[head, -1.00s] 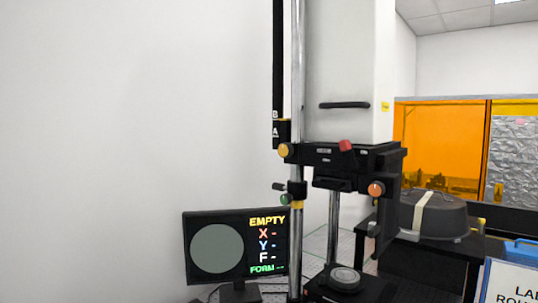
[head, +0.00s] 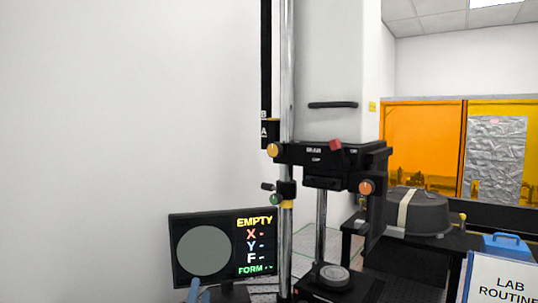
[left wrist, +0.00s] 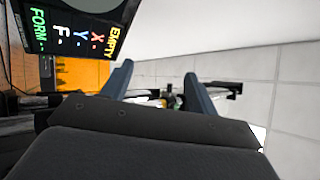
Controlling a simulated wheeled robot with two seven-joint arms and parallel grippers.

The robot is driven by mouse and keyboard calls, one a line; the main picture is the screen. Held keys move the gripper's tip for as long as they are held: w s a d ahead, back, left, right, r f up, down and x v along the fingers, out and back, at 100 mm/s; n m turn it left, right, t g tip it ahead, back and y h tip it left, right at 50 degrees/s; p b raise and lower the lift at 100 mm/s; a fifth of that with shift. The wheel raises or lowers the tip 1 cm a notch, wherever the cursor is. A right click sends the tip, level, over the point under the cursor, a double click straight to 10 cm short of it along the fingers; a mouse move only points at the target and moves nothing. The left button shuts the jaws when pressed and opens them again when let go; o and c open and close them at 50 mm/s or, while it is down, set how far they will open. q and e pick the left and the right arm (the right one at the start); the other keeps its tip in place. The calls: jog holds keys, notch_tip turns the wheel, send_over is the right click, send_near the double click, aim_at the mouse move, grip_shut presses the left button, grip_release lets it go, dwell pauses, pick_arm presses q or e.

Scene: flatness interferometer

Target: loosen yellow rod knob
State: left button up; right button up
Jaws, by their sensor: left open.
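The yellow rod knob (head: 273,149) sits on the left end of the black carriage (head: 330,160), beside the upright chrome rod (head: 287,75). My left gripper (head: 196,290) shows only as a blue-grey fingertip at the bottom edge of the head view, in front of the monitor and well below the knob. In the left wrist view my left gripper (left wrist: 158,80) has its two fingers spread with nothing held. Dark instrument parts lie farther off beyond the fingers; I cannot tell the yellow knob among them. My right gripper is not in view.
A monitor (head: 222,250) reading EMPTY stands left of the rod. A green knob (head: 275,199), an orange knob (head: 366,187) and a red knob (head: 335,144) are also on the instrument. A round stage (head: 334,277) is below. Open space lies left of the rod.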

pick_arm(q)
jog(key=d+r+m+t+h, duration=0.1)
jog(key=d+r+m+h, duration=0.2)
jog(key=r+m+h, duration=0.3)
jog(key=d+r+m+h, duration=0.35)
jog(key=r+m, duration=0.25)
jog(key=r, duration=0.2)
jog(key=m+g+h, duration=0.6)
jog(key=m+g, duration=0.2)
jog(key=m, duration=1.1)
send_near(272, 152)
jog(key=w, duration=0.1)
jog(key=p+x, duration=0.1)
jog(key=x, duration=0.2)
jog(key=p+x, duration=0.2)
jog(key=x, duration=0.2)
jog(key=shift+s+d+r, duration=0.3)
jog(key=shift+p+x, duration=0.4)
jog(key=shift+x, duration=0.35)
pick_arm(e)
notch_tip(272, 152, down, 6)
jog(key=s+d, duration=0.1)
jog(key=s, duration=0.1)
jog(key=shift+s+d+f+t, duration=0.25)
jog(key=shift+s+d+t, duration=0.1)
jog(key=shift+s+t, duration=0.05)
pick_arm(q)
jog(key=shift+w+f, duration=0.1)
jog(key=shift+f, duration=0.05)
